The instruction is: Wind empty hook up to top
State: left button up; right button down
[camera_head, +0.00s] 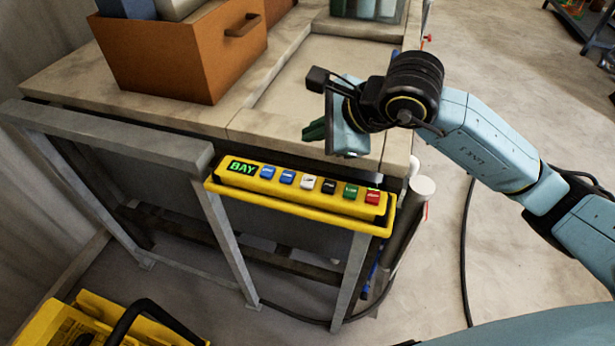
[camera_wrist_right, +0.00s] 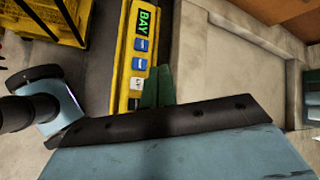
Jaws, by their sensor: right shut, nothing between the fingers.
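The yellow control box (camera_head: 300,190) has a lit BAY display (camera_head: 242,167) and a row of buttons: two blue, a white one (camera_head: 308,181), a black one (camera_head: 328,187), a green one (camera_head: 350,191) and a red one (camera_head: 373,197). My right gripper (camera_head: 314,130) is shut and empty, above and behind the box in the head view. In the right wrist view its green fingers (camera_wrist_right: 157,87) overlap the box's edge beside the white button (camera_wrist_right: 136,83); I see no clear contact. The hook is not in view. My left gripper is not in view.
The box sits in a yellow tray on a grey metal frame (camera_head: 130,140) before a stone-topped bench (camera_head: 285,125). An orange-brown bin (camera_head: 170,60) stands on the bench. A yellow crate (camera_head: 75,325) is at lower left. A black cable (camera_head: 466,250) lies on the floor at right.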

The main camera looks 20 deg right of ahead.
jog(key=shift+f, duration=0.15)
jog(key=b, duration=0.6)
send_over(313, 182)
notch_tip(313, 182, down, 8)
jog(key=shift+r, duration=0.1)
jog(key=shift+f, duration=0.35)
dwell(0.4)
jog(key=shift+f+b, duration=0.1)
jog(key=shift+b, duration=0.2)
dwell(0.8)
jog(key=shift+f+b, duration=0.35)
jog(key=shift+b, duration=0.2)
